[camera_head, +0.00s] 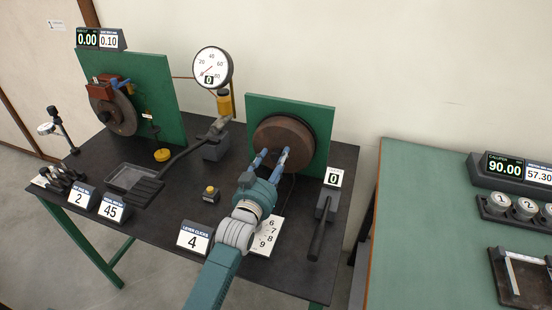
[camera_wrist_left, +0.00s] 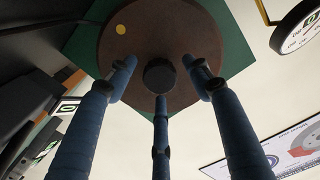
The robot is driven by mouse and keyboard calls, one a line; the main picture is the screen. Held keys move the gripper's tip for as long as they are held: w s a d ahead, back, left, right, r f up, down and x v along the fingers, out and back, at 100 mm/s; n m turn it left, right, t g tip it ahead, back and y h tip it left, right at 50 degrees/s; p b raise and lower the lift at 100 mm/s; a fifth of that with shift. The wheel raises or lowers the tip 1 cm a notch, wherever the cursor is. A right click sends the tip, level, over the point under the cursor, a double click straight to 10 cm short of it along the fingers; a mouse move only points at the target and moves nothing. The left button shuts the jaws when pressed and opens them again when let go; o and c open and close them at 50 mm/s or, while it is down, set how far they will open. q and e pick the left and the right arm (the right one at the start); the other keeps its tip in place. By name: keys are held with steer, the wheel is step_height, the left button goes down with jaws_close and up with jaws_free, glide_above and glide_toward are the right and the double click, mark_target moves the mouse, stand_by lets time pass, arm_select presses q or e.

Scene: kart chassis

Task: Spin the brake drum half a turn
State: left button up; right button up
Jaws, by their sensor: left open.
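The brake drum (camera_head: 283,130) is a brown disc on the front of a green upright panel (camera_head: 261,104), at the back right of the black bench. In the left wrist view the drum (camera_wrist_left: 160,24) fills the upper middle, with a yellow dot (camera_wrist_left: 121,29) at its upper left and a dark round hub (camera_wrist_left: 159,75) at its centre. My left gripper (camera_head: 271,158) is open in front of the drum. Its three blue fingers (camera_wrist_left: 160,88) spread around the hub; whether the tips touch the drum I cannot tell. My right gripper is not in view.
A lever (camera_head: 318,232) with a "0" card stands right of the drum. A pressure gauge (camera_head: 213,66) stands to its left. A "4" lever clicks sign (camera_head: 194,239) and a yellow-topped button box (camera_head: 211,193) lie near my left arm. A green table (camera_head: 430,240) is at the right.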

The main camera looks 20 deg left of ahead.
arm_select(q)
steer(key=shift+w, duration=0.3)
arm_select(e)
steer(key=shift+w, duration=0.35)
arm_select(q)
jaws_close()
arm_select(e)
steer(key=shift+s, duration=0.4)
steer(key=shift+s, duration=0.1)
